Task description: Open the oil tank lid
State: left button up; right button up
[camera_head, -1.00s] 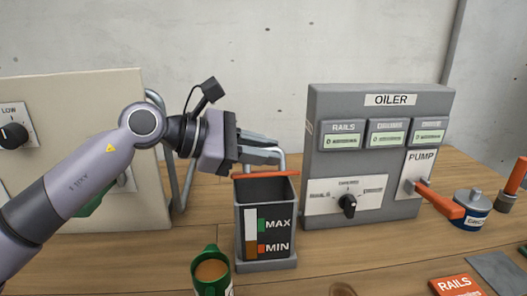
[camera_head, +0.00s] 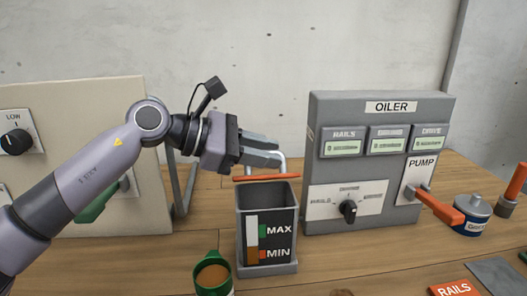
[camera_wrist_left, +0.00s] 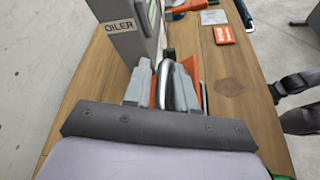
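The oil tank (camera_head: 286,262) is a dark grey open-topped box with a MAX/MIN gauge, standing on the wooden table. A bent metal handle (camera_head: 282,163) rises from the lid. My left gripper (camera_head: 276,152) is at this handle from the left. In the left wrist view the handle (camera_wrist_left: 178,90) lies between the fingers, with orange lid visible around them. The fingers look closed on it; the exact contact is partly hidden. Part of my right arm (camera_wrist_left: 302,105) shows at the wrist view's right edge.
The grey oiler box (camera_head: 330,170) with dial and orange pump lever (camera_head: 440,206) stands close right of the tank. A green cup (camera_head: 213,275) of brown liquid is in front left. A beige panel (camera_head: 70,110) stands behind my left arm. A blue can (camera_head: 472,215) is far right.

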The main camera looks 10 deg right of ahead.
pick_arm(q)
jog(key=w+b+v, duration=0.1)
jog(key=v, duration=0.6)
jog(key=shift+s, duration=0.5)
